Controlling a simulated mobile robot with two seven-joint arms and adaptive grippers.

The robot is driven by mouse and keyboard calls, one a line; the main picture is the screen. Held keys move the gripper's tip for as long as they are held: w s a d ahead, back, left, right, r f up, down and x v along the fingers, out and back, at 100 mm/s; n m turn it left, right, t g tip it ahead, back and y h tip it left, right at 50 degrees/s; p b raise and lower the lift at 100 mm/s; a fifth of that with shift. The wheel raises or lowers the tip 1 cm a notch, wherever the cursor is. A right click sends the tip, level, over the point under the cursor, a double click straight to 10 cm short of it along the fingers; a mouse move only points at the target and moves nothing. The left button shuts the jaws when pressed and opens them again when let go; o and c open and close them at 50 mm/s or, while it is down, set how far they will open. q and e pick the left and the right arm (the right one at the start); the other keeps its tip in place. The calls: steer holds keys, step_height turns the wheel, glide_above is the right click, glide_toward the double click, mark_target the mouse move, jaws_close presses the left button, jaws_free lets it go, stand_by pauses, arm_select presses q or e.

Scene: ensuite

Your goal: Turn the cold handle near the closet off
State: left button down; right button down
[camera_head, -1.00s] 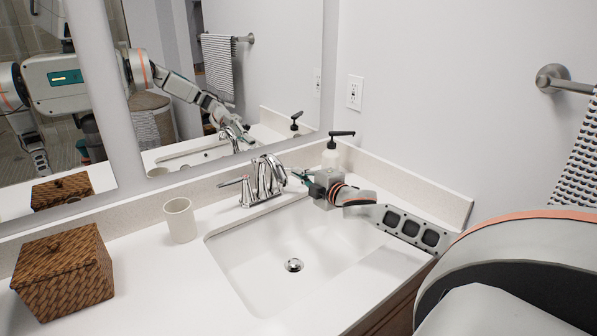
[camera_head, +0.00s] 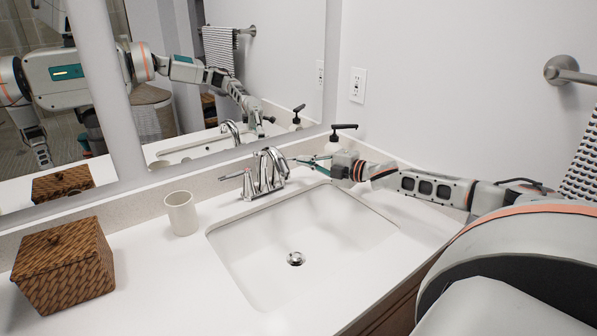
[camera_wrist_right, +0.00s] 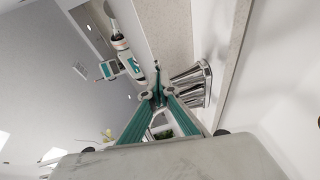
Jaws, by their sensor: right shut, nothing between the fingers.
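The chrome faucet (camera_head: 264,168) stands at the back of the sink, with a spout and lever handles. Its left handle (camera_head: 232,175) points left. The right handle is mostly hidden behind the spout, and I cannot tell which handle is cold. No water shows in the basin. My right gripper (camera_head: 297,161) is shut and empty just right of the faucet; I cannot tell whether it touches it. In the right wrist view the green fingers (camera_wrist_right: 157,92) come together beside chrome faucet parts (camera_wrist_right: 190,82). My left gripper shows only in the mirror, at lower left.
A soap dispenser (camera_head: 337,140) with a black pump stands close behind my right gripper. A cup (camera_head: 181,213) and a woven box (camera_head: 63,270) stand left of the sink (camera_head: 290,290). The mirror and right wall bound the counter. The space above the basin is free.

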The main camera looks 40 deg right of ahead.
steer(key=shift+w+d+b, duration=0.9)
steer(key=shift+w, duration=0.25)
steer(key=shift+r, duration=0.15)
step_height(320, 180, up, 10)
stand_by(0.7)
